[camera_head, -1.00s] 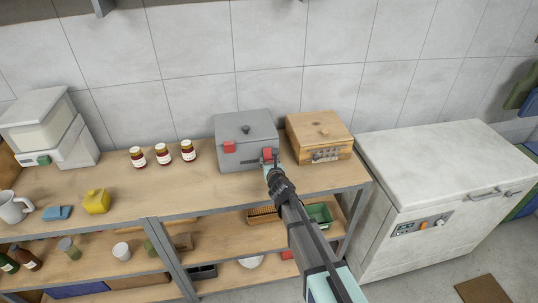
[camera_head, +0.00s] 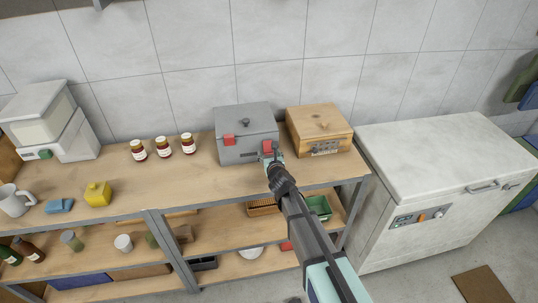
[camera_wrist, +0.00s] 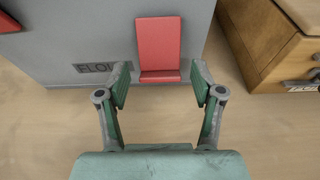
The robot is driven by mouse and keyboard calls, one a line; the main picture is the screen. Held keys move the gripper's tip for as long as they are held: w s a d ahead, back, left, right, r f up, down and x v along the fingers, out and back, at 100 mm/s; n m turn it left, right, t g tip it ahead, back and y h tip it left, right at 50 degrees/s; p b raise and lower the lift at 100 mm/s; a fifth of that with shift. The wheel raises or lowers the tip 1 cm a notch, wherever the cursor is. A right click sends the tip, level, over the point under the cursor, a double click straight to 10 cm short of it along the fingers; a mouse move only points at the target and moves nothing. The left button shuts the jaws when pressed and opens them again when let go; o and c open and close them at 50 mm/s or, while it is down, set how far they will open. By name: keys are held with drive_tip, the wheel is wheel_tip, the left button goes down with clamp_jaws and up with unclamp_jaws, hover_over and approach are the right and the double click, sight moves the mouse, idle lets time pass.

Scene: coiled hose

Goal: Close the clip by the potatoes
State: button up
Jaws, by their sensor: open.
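A grey lidded box (camera_head: 235,153) stands on the shelf top with two red clips on its front, a left clip (camera_head: 229,140) and a right clip (camera_head: 267,147). No potatoes are visible.
A wooden box (camera_head: 318,130) with metal front fittings and an unreadable label stands close on the right. Three jars (camera_head: 163,147) stand to the left. A white chest freezer (camera_head: 435,165) is beyond the shelf's right end. The shelf top before the grey box is bare.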

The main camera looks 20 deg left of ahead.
drive_tip(key=v, duration=1.1)
drive_tip(key=shift+s+d, duration=0.2)
drive_tip(key=shift+s, duration=0.05)
